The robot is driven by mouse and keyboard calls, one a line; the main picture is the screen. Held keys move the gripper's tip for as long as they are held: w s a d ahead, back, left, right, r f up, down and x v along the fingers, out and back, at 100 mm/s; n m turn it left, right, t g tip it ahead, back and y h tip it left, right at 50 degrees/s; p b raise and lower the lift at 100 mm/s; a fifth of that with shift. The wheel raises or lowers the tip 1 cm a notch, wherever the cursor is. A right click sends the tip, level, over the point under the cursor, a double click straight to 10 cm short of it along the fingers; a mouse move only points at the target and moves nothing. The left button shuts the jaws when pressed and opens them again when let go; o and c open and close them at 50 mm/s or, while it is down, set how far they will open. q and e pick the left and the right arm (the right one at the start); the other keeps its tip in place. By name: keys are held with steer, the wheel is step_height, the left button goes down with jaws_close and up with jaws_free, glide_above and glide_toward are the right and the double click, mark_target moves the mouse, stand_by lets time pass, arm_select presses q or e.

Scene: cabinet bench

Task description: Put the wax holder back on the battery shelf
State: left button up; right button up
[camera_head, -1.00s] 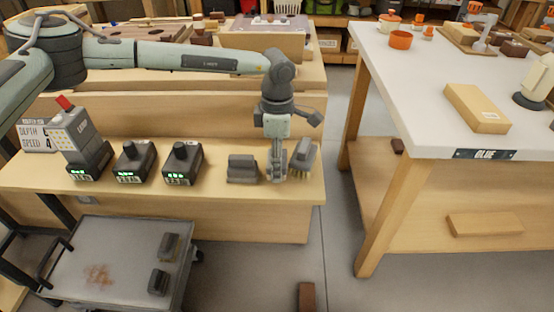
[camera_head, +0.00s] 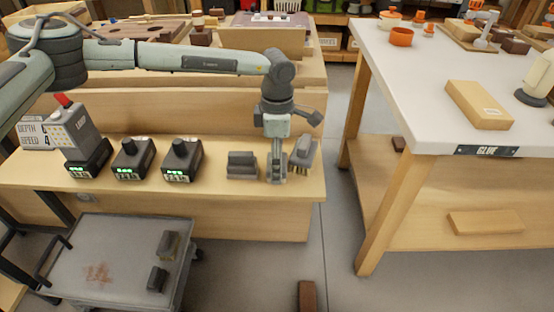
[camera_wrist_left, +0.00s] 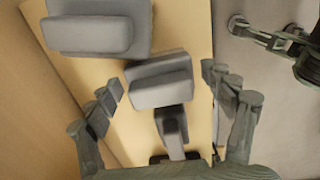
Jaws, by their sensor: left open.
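No piece is marked as the wax holder, so I cannot tell for sure which it is. A grey stepped block (camera_head: 242,165) sits on the bench shelf (camera_head: 215,193), left of my left gripper (camera_head: 277,177). A second grey piece (camera_head: 303,152) stands tilted just right of the gripper, partly hidden by it. In the left wrist view my open left gripper (camera_wrist_left: 168,103) has its fingers on either side of a grey stepped block (camera_wrist_left: 160,82), with no clear contact. Another grey block (camera_wrist_left: 90,35) lies at upper left. My right gripper is not in view.
Several battery chargers with green displays, one here (camera_head: 182,160), stand along the shelf to the left. A grey cart (camera_head: 110,250) with two dark blocks is in front. A white-topped table (camera_head: 440,110) stands right, across a floor gap.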

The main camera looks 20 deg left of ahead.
arm_select(q)
steer(key=shift+r, duration=0.25)
steer(key=shift+r+p, duration=0.55)
steer(key=shift+r, duration=0.2)
step_height(320, 180, up, 11)
steer(key=shift+b, duration=0.3)
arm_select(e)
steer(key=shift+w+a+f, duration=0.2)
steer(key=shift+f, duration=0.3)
arm_select(q)
steer(key=shift+r, duration=0.1)
